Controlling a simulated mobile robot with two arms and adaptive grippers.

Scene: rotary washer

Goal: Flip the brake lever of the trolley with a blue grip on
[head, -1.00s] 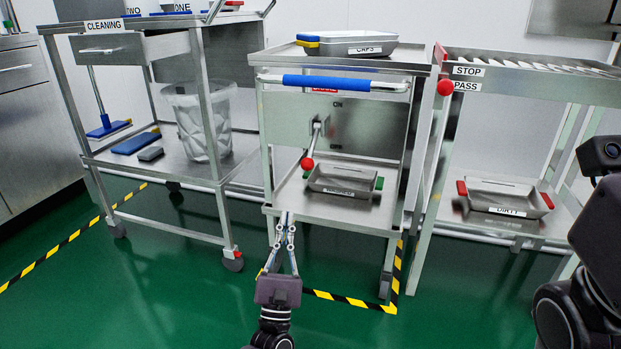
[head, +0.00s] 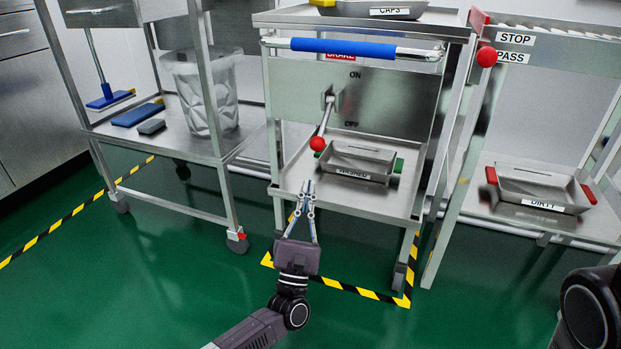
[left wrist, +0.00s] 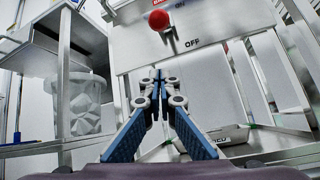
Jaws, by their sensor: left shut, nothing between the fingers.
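The trolley with the blue grip (head: 343,47) stands in the middle of the head view. On its front panel (head: 395,95), under a red BRAKE label, the brake lever (head: 325,118) hangs down with its red ball knob (head: 318,144) near the OFF mark; ON is printed above. The knob also shows in the left wrist view (left wrist: 158,20), above the fingertips. My left gripper (head: 307,184) is shut and empty, below and slightly left of the knob, apart from it, before the lower shelf. In the wrist view its fingertips (left wrist: 157,74) meet. My right gripper is out of view.
A WASHED tray (head: 357,160) sits on the trolley's lower shelf. The CLEANING cart (head: 165,135) with a clear bin stands left. A STOP/PASS rack (head: 530,75) with a red knob (head: 487,57) and a DIRTY tray (head: 540,190) stand right. Green floor in front is clear.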

